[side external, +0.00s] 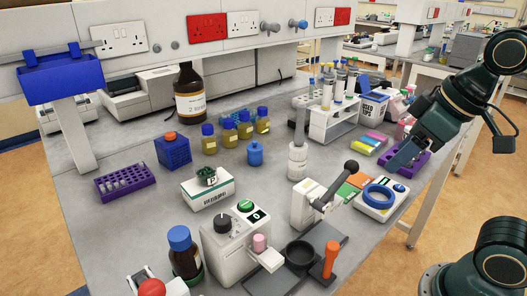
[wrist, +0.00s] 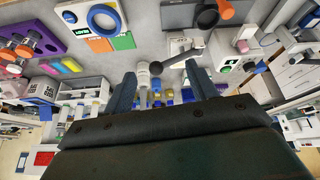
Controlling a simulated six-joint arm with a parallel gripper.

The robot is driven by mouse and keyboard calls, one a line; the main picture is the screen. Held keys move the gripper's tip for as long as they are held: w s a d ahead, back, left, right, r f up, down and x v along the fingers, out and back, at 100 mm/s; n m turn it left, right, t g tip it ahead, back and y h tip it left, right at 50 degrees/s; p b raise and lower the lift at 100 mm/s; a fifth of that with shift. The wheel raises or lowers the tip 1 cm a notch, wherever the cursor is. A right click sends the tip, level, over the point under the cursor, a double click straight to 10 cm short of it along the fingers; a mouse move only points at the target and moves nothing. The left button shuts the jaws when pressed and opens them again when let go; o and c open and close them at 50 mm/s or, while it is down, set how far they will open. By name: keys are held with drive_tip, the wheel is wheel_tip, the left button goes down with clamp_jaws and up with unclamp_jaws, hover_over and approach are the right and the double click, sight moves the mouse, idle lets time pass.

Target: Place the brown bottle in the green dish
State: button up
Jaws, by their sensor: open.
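A small brown bottle (side external: 186,262) with a blue cap stands upright at the front of the bench in the side view. A green rim, probably the green dish (side external: 197,277), shows around its lower right side. I cannot tell whether the bottle sits inside it or just in front of it. A larger brown bottle (side external: 189,98) with a dark cap and pale label stands at the back of the bench. My gripper (side external: 396,162) is at the bench's right side, near the purple rack, far from both bottles. In the wrist view its two fingers (wrist: 161,86) are apart with nothing between them.
A white machine (side external: 232,250) with knobs stands right of the small bottle. A white box (side external: 208,188), blue-capped jars (side external: 245,124), a tall pipette stand (side external: 298,160) and a lever device (side external: 305,203) occupy the middle. A purple rack (side external: 124,181) is at left.

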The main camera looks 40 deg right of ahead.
drive_tip(key=shift+s+d+f+m, duration=0.25)
drive_tip(key=shift+s+f+m, duration=0.2)
drive_tip(key=shift+s, duration=0.1)
drive_tip(key=shift+s+d+f+m, duration=0.2)
drive_tip(key=shift+s+f+m, duration=0.2)
drive_tip(key=shift+s, duration=0.1)
idle(0.6)
